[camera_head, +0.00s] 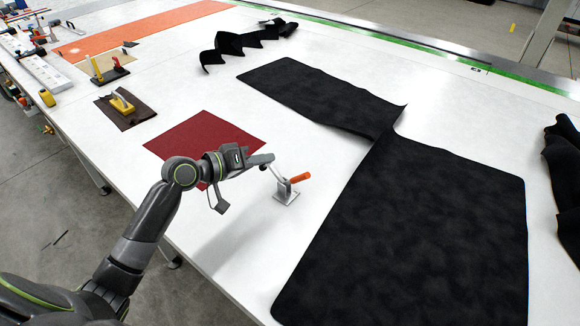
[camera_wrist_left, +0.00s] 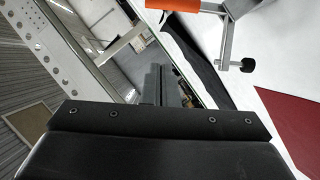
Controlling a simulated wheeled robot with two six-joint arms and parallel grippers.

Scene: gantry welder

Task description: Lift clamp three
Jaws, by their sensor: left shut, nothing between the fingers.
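A small metal toggle clamp (camera_head: 285,193) with an orange handle (camera_head: 300,178) stands on the white table, between the dark red sheet and the large black sheet. My left gripper (camera_head: 268,159) is shut and empty, just to the upper left of the clamp and close to it. I cannot tell from the head view whether they touch. In the left wrist view the clamp (camera_wrist_left: 226,30) shows at the top right, apart from my shut fingers (camera_wrist_left: 160,85). My right gripper is not in view.
A dark red sheet (camera_head: 195,140) lies left of the clamp. Black sheets (camera_head: 430,220) cover the table to the right. A yellow-handled tool (camera_head: 122,103) on a brown piece lies further left. The white table (camera_head: 245,250) is bare in front of the clamp.

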